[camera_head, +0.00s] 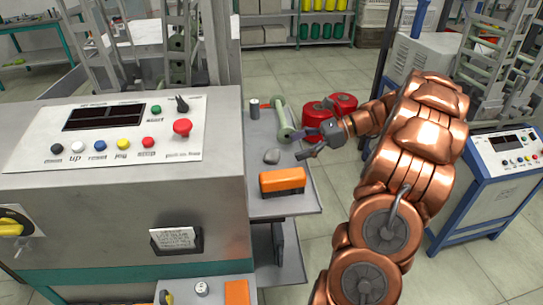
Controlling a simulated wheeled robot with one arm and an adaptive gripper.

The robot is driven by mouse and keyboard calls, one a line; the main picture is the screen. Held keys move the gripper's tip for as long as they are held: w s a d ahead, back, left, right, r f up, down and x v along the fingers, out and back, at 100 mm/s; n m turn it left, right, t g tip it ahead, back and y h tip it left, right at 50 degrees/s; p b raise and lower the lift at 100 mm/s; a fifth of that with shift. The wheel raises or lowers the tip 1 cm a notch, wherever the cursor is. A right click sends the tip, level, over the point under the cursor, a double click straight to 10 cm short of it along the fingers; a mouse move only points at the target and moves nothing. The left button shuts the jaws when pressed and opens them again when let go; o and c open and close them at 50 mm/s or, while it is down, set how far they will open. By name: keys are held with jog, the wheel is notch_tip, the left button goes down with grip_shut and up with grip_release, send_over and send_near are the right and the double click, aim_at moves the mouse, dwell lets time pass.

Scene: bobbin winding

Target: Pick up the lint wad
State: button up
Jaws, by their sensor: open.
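A small grey lump, which looks like the lint wad (272,156), lies on the grey side shelf (262,206) beside the machine. It sits between the orange block and the pale green spool. My gripper (299,146) is open, with its fingers pointing left toward the wad. The fingertips are a little to the right of the wad and look apart from it. Their height above the shelf is hard to tell. Nothing shows between the fingers.
An orange and black block (282,181) stands in front of the wad. A pale green spool (284,118) and a small grey cylinder (254,108) are behind it. Red spools (316,116) are beyond my gripper. The machine's control cabinet (120,215) borders the shelf on the left.

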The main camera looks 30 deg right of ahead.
aim_at(280, 152)
jog(key=shift+x, duration=2.4)
jog(key=shift+s, duration=0.1)
jog(key=c, duration=0.5)
